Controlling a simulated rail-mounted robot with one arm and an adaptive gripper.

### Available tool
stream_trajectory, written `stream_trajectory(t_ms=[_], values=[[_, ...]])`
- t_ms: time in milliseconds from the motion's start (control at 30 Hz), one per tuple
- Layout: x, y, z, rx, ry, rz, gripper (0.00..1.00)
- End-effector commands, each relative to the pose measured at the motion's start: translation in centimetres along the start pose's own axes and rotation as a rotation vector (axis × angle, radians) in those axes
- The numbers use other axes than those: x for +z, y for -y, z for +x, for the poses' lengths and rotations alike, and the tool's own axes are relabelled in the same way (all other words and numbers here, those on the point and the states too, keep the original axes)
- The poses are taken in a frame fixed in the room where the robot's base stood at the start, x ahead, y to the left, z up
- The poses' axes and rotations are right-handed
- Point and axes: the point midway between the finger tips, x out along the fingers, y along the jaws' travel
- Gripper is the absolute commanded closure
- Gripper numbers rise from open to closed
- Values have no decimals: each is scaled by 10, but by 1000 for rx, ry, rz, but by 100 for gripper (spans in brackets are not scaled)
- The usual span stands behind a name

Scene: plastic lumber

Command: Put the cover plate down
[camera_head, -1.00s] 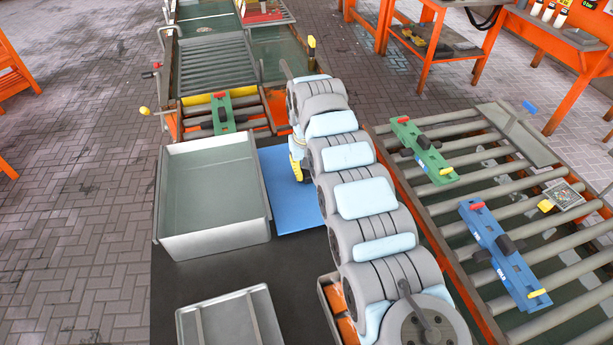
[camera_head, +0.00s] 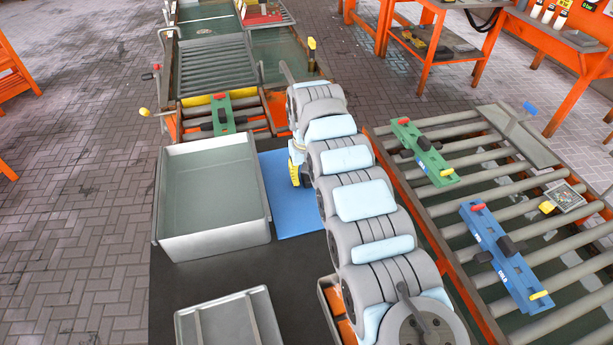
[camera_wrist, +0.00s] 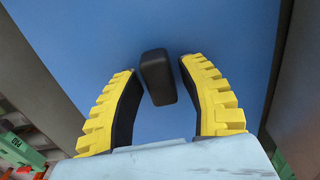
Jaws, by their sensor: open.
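A flat blue plate (camera_head: 284,212), which looks to be the cover plate, lies on the dark surface right of the deep grey tray. It fills most of the wrist view (camera_wrist: 215,32). A black block-shaped knob (camera_wrist: 157,82) stands out against the blue between my fingers; the arm hides it in the head view. My gripper (camera_wrist: 158,66) is open, its yellow-backed fingers on either side of the knob with a gap at the left; contact at the right is unclear. In the head view my gripper (camera_head: 296,172) is low over the plate, partly hidden by my arm.
The deep grey tray (camera_head: 212,247) stands just left of the plate, and a shallower tray (camera_head: 230,318) is nearer. A roller conveyor (camera_head: 480,155) at the right holds a green fixture (camera_head: 422,150) and a blue fixture (camera_head: 503,255). Another roller table (camera_head: 215,65) is behind.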

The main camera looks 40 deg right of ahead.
Motion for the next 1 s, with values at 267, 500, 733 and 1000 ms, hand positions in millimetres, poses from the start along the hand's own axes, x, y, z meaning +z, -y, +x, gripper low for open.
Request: stream_trajectory(t_ms=[267,500,733,1000], values=[[0,0,-20,0,0,0,59],[-1,0,-63,0,-3,-1,59],[0,0,-105,0,0,1,59],[0,0,-122,0,-1,0,59]])
